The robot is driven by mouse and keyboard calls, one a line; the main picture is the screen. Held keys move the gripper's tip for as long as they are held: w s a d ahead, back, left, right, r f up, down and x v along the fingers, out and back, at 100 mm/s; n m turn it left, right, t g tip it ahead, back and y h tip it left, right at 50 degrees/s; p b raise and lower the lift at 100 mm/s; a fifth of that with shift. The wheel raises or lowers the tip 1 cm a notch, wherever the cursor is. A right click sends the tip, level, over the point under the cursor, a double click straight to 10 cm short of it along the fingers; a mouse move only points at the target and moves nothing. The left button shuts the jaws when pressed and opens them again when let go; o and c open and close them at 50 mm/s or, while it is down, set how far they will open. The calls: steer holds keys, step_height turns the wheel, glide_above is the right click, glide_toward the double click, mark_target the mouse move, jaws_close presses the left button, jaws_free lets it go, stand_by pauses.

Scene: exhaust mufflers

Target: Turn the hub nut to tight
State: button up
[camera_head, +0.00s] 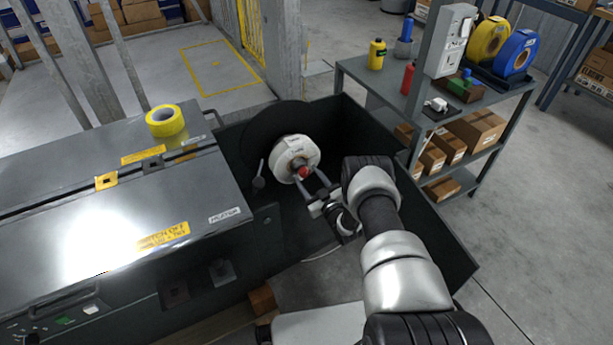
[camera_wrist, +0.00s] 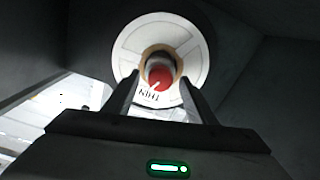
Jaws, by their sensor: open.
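The hub nut (camera_head: 305,173) is a red knob at the middle of a white roll (camera_head: 292,152) on a dark round plate. In the wrist view the red nut (camera_wrist: 160,76) has a white pointer mark aimed down and left, and the white roll (camera_wrist: 133,45) carries the letters "THIN", upside down, below it. My gripper (camera_head: 310,178) reaches in from the right, and its fingers point at the nut. In the wrist view my gripper (camera_wrist: 160,92) is open, with one finger on each side below the nut. I cannot tell whether the fingers touch it.
Dark walls of the open bin (camera_head: 420,200) stand close around my arm. A machine with a shiny lid (camera_head: 90,210) is at the left, with a yellow tape roll (camera_head: 164,121) on it. A small lever (camera_head: 259,180) sticks out left of the roll. A shelf (camera_head: 385,85) stands behind right.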

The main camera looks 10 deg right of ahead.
steer(key=c, duration=1)
steer(key=shift+c, duration=0.2)
steer(key=shift+m, duration=0.4)
steer(key=m, duration=0.5)
steer(key=shift+d+m, duration=0.1)
steer(key=shift+m, duration=0.2)
steer(key=m, duration=0.6)
steer(key=shift+r+m, duration=0.1)
steer(key=shift+m, duration=0.2)
steer(key=o, duration=1)
steer(key=shift+o, duration=0.2)
steer(key=shift+s, duration=0.1)
